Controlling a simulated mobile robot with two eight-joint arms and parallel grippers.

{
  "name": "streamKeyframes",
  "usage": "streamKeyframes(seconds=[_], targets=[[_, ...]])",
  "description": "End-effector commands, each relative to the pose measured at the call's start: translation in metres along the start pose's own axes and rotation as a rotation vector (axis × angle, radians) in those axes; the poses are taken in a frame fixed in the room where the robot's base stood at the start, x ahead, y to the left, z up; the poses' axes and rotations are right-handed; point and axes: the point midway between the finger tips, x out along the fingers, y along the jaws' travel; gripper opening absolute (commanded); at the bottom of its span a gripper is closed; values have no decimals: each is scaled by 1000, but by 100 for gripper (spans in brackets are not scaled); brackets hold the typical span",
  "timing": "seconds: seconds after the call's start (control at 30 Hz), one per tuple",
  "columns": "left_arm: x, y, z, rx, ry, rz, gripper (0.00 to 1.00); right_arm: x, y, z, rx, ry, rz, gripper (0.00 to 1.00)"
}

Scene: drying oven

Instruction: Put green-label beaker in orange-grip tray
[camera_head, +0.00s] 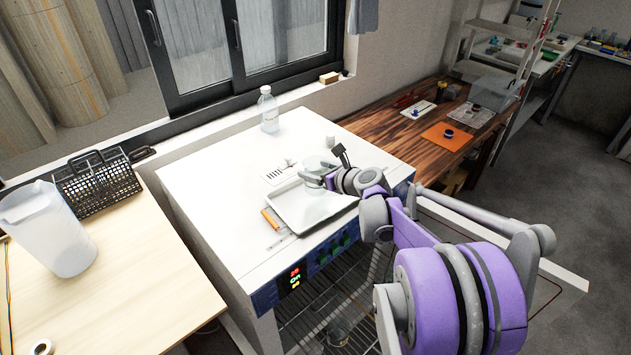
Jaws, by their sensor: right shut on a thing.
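A white tray (302,211) with an orange grip (271,218) at its left end lies on top of the white oven (222,208). My right gripper (317,181) reaches in from the right over the tray's far right part. It is shut on a clear beaker (317,163). The gripper partly hides the beaker, and its label colour cannot be made out. I cannot tell whether the beaker touches the tray. My left gripper is out of view.
A clear bottle (268,110) stands at the oven top's back edge. The oven door (545,290) is open, and a glass vessel (338,332) sits inside. A jug (50,230) and black basket (97,186) are on the left table. The oven top's left part is clear.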

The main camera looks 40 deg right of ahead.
Motion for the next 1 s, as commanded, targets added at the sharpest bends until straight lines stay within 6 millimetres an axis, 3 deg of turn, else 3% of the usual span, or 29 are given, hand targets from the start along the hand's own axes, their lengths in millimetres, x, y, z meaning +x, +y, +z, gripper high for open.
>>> streamKeyframes(seconds=[0.23, 0.67, 0.7, 0.77, 1.0], targets=[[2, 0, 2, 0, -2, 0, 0, 13, 0, -32, 0, 0, 0, 25], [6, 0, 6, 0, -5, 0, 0, 16, 0, -38, 0, 1, 0, 25], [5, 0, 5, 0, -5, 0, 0, 16, 0, -38, 0, 0, 0, 89], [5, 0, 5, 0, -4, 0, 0, 15, 0, -37, 0, 0, 0, 100], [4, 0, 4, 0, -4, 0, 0, 15, 0, -36, 0, 0, 0, 100]])
